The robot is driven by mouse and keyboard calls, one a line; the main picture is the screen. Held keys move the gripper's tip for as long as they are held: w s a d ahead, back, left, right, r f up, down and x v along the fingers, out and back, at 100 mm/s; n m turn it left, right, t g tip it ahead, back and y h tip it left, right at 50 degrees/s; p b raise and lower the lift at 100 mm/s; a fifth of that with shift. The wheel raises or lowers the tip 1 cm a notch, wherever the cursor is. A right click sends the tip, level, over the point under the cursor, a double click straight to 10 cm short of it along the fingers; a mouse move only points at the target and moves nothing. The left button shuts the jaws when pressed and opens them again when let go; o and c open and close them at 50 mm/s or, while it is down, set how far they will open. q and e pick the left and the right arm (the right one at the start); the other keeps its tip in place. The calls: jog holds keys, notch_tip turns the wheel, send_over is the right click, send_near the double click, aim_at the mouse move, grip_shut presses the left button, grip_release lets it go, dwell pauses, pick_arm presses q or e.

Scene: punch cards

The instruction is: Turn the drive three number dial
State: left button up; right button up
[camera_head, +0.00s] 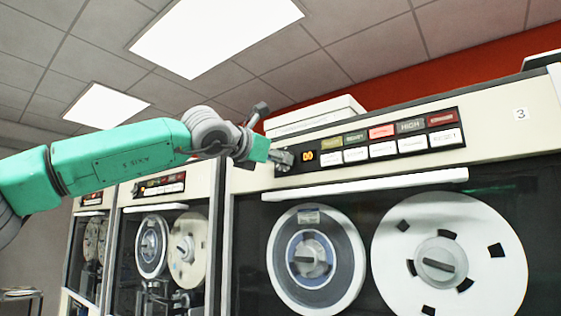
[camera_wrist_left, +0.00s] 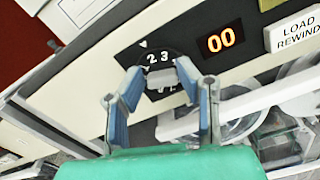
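The number dial (camera_wrist_left: 158,57) is a black disc with white digits, 2 and 3 visible near its top, and a pale grip bar across it. A small white arrow mark sits on the panel just above left of it. My left gripper (camera_wrist_left: 160,72) is open, its two blue-padded fingers on either side of the grip bar; I cannot tell whether they touch it. In the head view the left gripper (camera_head: 279,157) is at the left end of drive three's black panel and mostly covers the dial. The drive carries a 3 label (camera_head: 520,113). My right gripper is not in view.
An orange 00 display (camera_head: 308,156) is just right of the dial, then two rows of buttons (camera_head: 383,150). Below are tape reels (camera_head: 315,258) behind a window with a white bar (camera_head: 370,183). More drives (camera_head: 158,187) stand to the left.

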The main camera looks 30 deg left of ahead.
pick_arm(q)
jog(key=shift+o, duration=0.7)
jog(key=shift+s+a+r, duration=0.1)
jog(key=shift+s, duration=0.1)
jog(key=s+a, duration=0.1)
jog(key=s, duration=1)
jog(key=shift+s+f, duration=0.2)
jog(key=shift+s, duration=0.15)
jog(key=shift+a, duration=0.1)
